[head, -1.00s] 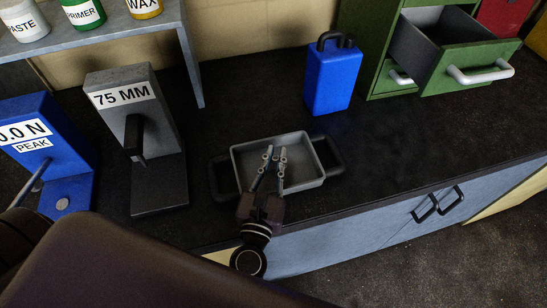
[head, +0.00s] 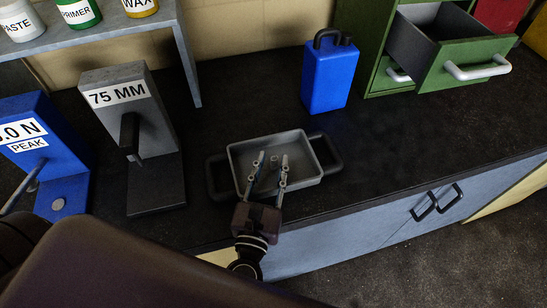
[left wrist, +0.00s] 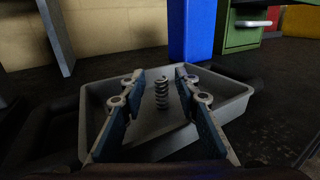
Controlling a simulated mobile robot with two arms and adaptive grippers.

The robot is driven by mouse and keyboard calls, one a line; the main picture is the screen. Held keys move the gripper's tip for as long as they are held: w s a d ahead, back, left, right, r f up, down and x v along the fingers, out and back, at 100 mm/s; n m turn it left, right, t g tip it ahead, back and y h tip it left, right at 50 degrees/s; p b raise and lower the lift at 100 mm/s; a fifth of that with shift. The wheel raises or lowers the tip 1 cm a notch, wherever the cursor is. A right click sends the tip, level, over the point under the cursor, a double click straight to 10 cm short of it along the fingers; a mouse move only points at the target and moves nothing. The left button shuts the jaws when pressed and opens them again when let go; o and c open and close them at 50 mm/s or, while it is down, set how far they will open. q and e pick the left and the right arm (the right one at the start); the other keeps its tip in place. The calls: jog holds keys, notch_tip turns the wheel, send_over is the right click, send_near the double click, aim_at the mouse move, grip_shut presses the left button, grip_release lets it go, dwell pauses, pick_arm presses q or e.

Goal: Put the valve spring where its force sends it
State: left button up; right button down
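The valve spring (left wrist: 161,92) is a grey metal coil standing upright in the grey tray (left wrist: 232,105). The tray (head: 308,180) has black handles at both ends and sits near the bench's front edge. My left gripper (head: 268,160) is open over the tray, with its fingers spread. In the left wrist view its fingers (left wrist: 157,88) stand on either side of the spring, with a gap on both sides. A blue force gauge stand (head: 48,140) reading "0 N PEAK", partly cut off, stands at the left. My right gripper is not in view.
A grey stand (head: 132,120) marked "75 MM" is left of the tray. A blue can (head: 326,78) stands behind it. A green cabinet (head: 382,80) has an open drawer (head: 465,58) at the back right. Shelf bottles (head: 78,12) are upper left. The right bench top is clear.

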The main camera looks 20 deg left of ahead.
pick_arm(q)
jog(key=s+b, duration=0.1)
jog(key=s, duration=0.1)
jog(key=s+b, duration=0.1)
jog(key=s, duration=0.2)
jog(key=s+d+b, duration=0.1)
jog(key=s, duration=0.2)
jog(key=shift+s+f, duration=0.1)
jog(key=shift+s, duration=0.1)
jog(key=shift+s+d+r, duration=0.1)
jog(key=shift+s+r, duration=0.1)
jog(key=shift+s, duration=0.35)
dwell(0.5)
